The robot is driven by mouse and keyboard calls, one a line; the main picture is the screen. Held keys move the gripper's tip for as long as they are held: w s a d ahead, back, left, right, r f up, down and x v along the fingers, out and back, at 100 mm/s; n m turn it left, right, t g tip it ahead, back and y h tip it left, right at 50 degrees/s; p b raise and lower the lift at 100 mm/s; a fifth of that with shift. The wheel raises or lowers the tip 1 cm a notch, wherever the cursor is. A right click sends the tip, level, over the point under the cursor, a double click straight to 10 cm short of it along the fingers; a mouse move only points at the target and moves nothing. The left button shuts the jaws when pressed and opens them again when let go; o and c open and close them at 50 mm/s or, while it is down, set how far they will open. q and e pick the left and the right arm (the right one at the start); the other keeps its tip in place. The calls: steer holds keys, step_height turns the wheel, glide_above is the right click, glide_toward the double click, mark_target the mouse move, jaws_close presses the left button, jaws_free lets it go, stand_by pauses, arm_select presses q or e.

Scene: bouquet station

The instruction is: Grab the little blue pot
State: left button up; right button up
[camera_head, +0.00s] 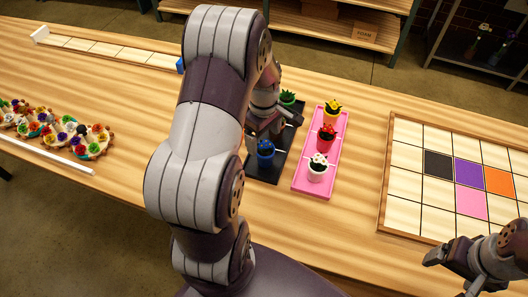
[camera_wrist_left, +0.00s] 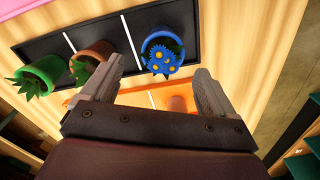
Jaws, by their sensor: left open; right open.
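The little blue pot (camera_head: 265,160) with blue flowers stands at the near end of a black tray (camera_head: 262,178). In the left wrist view the blue pot (camera_wrist_left: 153,37) appears ahead of and between the fingers. My left gripper (camera_wrist_left: 158,70) is open, with nothing held; its fingers are spread to either side of the pot's line. In the head view my left gripper (camera_head: 264,125) is over the black tray, partly hidden by my arm. Contact with the pot cannot be told. My right gripper (camera_head: 453,270) is open and empty at the lower right.
A green plant (camera_head: 288,96) is at the tray's far end. A pink tray (camera_head: 305,187) beside it holds yellow, red and white (camera_head: 317,172) pots. A grid board (camera_head: 400,190) lies to the right, and flower wreaths (camera_head: 92,142) lie at left. The table between wreaths and arm is clear.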

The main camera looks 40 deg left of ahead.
mark_target(265, 144)
arm_select(q)
steer(key=shift+s+d+f+p, duration=0.2)
steer(key=shift+s+d+f, duration=0.1)
steer(key=shift+f, duration=0.15)
steer(key=shift+s+d+f+p, duration=0.2)
steer(key=shift+d+f, duration=0.1)
steer(key=shift+f, duration=0.15)
steer(key=f, duration=0.3)
steer(key=shift+w+a, duration=0.2)
steer(key=shift+w, duration=0.1)
steer(key=shift+w+a+f, duration=0.15)
steer(key=shift+f, duration=0.25)
steer(key=shift+r, duration=0.1)
steer(key=shift+s+d, duration=0.2)
steer(key=c, duration=1.4)
arm_select(e)
steer(key=shift+s+d+r, duration=0.25)
steer(key=shift+s+r, duration=0.05)
steer(key=shift+r, duration=0.3)
arm_select(q)
steer(key=shift+r, duration=0.1)
